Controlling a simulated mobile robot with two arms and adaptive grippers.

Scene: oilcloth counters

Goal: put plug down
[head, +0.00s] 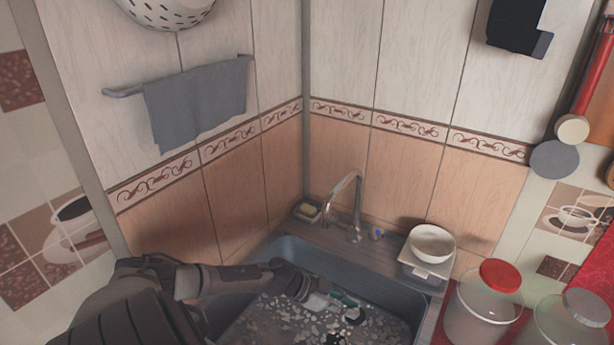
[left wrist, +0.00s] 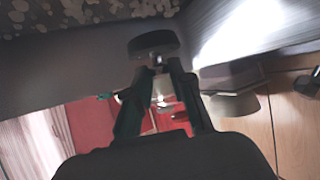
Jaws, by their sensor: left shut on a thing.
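My left gripper (head: 340,299) reaches from the left into the sink (head: 405,300), above its speckled bottom. In the left wrist view the two fingers (left wrist: 160,68) close together at their tips on the plug (left wrist: 153,43), a dark round disc with a small stem. The plug also shows as a small dark shape at the fingertips in the head view (head: 354,316). Whether the plug touches the sink bottom cannot be told. My right gripper is not in view.
A faucet (head: 347,205) stands behind the sink, with a soap dish (head: 308,211) to its left. Jars, one with a red lid (head: 500,276), stand at the right. A towel (head: 198,100) hangs on the wall.

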